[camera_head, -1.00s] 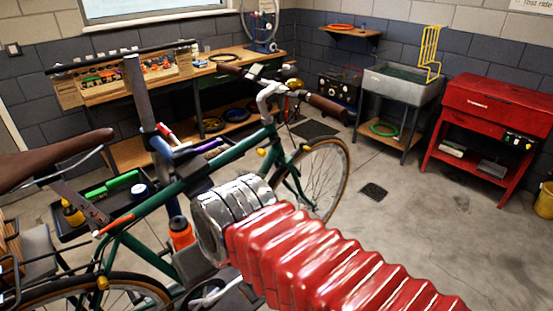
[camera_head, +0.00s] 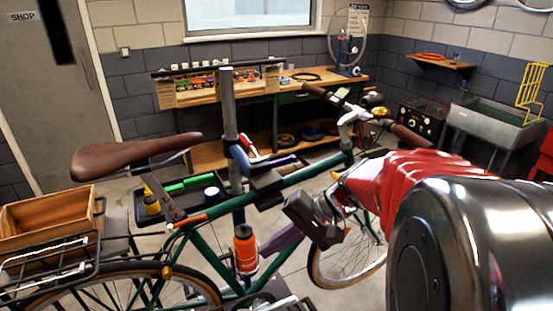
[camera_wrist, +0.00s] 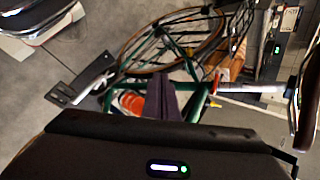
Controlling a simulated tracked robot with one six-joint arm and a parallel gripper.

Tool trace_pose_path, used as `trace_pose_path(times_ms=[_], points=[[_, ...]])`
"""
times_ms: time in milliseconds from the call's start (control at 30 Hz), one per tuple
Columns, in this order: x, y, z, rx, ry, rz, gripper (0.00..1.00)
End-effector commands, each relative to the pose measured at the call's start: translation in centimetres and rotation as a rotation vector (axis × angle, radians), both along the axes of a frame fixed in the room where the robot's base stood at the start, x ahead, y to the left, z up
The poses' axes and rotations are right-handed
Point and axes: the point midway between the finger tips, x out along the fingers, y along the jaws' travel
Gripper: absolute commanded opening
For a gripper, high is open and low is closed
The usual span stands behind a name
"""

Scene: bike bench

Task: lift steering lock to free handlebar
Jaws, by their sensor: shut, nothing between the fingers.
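The green bike (camera_head: 300,174) is held at the grey stand post (camera_head: 228,105). Its handlebar has a silver stem (camera_head: 350,120) and brown grips (camera_head: 412,138), apart from my gripper. I cannot clearly pick out a steering lock. My gripper (camera_head: 273,247) is shut and empty; its purplish fingers point down-left below the top tube, in front of the frame in the head view. In the wrist view my gripper (camera_wrist: 160,85) overlaps the green frame and the orange bottle (camera_wrist: 130,103). I cannot tell whether it touches the frame.
An orange bottle (camera_head: 245,250) sits on the frame near my fingers. A brown saddle (camera_head: 135,158) and a rear rack with a wooden crate (camera_head: 50,221) are at left. A tool tray (camera_head: 212,184) stands behind the frame. The workbench (camera_head: 215,89) lines the back wall.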

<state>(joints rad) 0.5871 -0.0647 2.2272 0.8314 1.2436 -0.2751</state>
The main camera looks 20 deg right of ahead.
Motion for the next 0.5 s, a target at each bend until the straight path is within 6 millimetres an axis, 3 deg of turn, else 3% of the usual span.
trace_pose_path(times_ms=[267, 500], points=[[4.2, -6.6, -0.2, 0.261, -0.060, -0.200, 0.00], [6.6, -14.6, -0.6, 0.458, -0.172, -0.390, 0.00]])
